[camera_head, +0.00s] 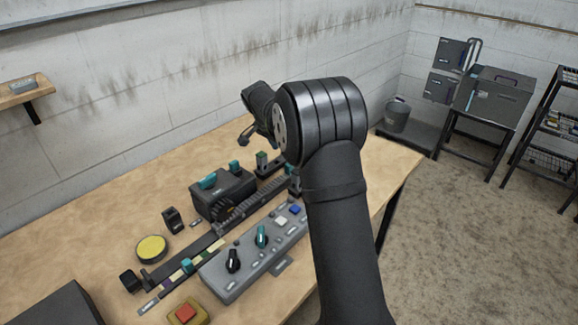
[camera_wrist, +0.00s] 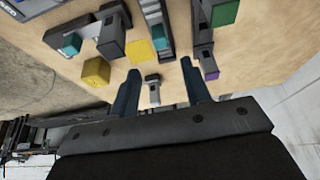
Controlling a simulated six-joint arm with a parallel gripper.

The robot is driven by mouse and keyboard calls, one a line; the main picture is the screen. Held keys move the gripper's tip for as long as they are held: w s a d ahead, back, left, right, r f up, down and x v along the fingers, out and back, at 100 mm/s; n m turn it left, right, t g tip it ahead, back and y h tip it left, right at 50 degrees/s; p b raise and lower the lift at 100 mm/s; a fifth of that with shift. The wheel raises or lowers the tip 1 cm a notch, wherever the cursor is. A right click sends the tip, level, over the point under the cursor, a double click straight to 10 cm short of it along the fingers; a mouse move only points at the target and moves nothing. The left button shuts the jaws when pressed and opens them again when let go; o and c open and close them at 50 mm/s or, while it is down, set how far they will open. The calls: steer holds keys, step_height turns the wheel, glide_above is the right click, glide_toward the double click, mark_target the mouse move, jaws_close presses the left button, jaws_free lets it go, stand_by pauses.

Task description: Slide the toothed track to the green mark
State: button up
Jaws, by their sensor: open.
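The dark toothed track (camera_head: 248,212) runs diagonally across the wooden table in the head view, beside a black housing (camera_head: 222,193). In the head view my gripper (camera_head: 246,138) hangs above the table's far side, partly hidden by my wrist.
A grey control panel (camera_head: 255,252) with knobs and buttons lies in front of the track. A colored strip (camera_head: 185,266), a yellow disc (camera_head: 152,248) and a red button (camera_head: 186,312) lie at the left. My arm hides part of the table's right side.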

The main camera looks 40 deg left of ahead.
steer(key=x, duration=1)
steer(key=shift+w+f, duration=0.15)
steer(key=shift+f, duration=0.2)
jaws_close()
